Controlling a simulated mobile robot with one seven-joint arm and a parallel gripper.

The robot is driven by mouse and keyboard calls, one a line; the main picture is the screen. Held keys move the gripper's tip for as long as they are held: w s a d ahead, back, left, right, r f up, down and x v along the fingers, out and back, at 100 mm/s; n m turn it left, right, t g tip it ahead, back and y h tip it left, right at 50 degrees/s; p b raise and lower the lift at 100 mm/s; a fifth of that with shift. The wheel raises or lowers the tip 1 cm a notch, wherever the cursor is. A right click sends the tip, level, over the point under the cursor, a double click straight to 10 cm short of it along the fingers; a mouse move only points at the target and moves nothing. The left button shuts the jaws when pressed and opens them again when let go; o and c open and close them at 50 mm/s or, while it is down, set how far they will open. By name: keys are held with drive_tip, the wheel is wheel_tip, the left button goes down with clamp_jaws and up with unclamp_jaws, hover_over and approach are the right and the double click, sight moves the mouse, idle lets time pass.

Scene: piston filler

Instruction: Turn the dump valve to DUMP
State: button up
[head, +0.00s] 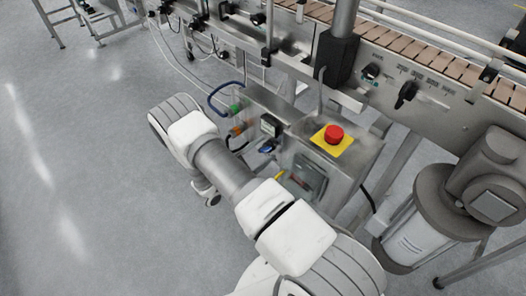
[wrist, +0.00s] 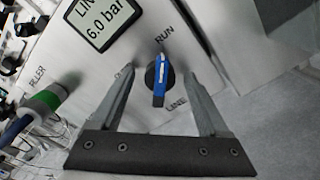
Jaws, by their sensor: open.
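The dump valve (wrist: 160,78) is a round black knob with a blue bar handle on a grey metal panel. Its bar stands nearly upright in the wrist view, with the upper end toward the RUN label. LINE is printed below it to the right. No full DUMP label is legible; lettering at the left is partly hidden by a finger. My gripper (wrist: 161,74) is open, one finger on each side of the knob, with visible gaps between fingers and handle. In the head view my gripper is hidden behind my arm.
A display (wrist: 100,18) reading 6.0 bar is above left of the knob. A green fitting (wrist: 45,100) with a blue hose is at the left, near FILLER. In the head view, a red emergency button (head: 334,134) stands on the cabinet beside my arm. Open floor lies left.

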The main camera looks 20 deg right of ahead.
clamp_jaws()
drive_tip(key=shift+n, duration=0.3)
drive_tip(key=n, duration=0.3)
drive_tip(key=shift+a+n, duration=0.1)
drive_tip(key=shift+n, duration=0.2)
drive_tip(key=n, duration=0.4)
drive_tip(key=shift+w+r+n+p, duration=0.1)
drive_tip(key=shift+n+p, duration=0.2)
drive_tip(key=shift+p, duration=0.05)
drive_tip(key=n, duration=0.5)
drive_tip(key=shift+w+n+p, duration=0.1)
drive_tip(key=shift+n+p, duration=0.3)
drive_tip(key=shift+n, duration=1.7)
